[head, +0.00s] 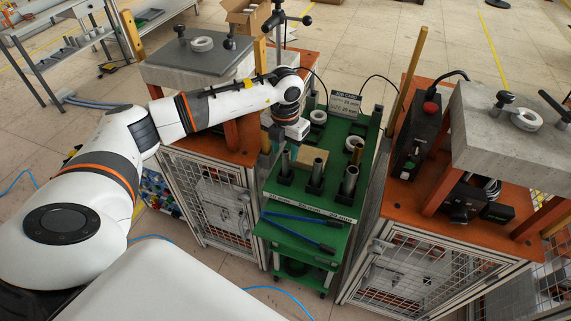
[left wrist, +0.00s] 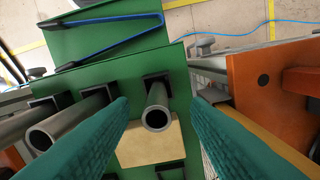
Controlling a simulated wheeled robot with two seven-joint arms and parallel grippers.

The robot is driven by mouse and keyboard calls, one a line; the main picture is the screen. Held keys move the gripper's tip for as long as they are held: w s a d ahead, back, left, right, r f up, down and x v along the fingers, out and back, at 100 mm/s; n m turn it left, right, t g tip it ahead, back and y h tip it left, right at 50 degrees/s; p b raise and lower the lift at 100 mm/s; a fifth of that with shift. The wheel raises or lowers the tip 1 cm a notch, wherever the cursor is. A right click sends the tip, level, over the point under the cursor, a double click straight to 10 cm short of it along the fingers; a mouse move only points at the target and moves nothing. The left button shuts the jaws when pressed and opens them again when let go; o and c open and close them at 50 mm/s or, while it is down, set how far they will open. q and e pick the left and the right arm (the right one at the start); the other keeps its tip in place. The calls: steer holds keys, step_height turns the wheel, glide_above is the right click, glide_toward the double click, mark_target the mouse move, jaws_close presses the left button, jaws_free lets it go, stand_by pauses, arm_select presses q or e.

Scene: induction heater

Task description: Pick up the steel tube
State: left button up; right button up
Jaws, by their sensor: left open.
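Grey steel tubes stand in black holders on a green cart (head: 272,183). In the head view they are a left tube (head: 286,163), a middle tube (head: 317,172) and a right tube (head: 350,181). My left gripper (head: 279,146) is above the left tube. In the left wrist view its two teal fingers (left wrist: 158,104) are open, with one steel tube (left wrist: 158,118) showing between them and a gap on each side. My right gripper is not in view.
Blue-handled tongs (head: 300,218) lie on the cart's front shelf. White rings (head: 318,117), a brass-coloured piece (head: 355,144) and a sign (head: 345,103) are at the cart's back. Orange benches with grey slabs (head: 500,135) flank the cart closely.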

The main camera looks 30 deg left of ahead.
mark_target(285, 162)
arm_select(q)
steer(key=shift+f, duration=0.45)
step_height(285, 162, down, 4)
steer(key=shift+d+f+p, duration=0.1)
steer(key=shift+f+p, duration=0.05)
steer(key=shift+p, duration=0.65)
steer(key=shift+c, duration=0.3)
jaws_close()
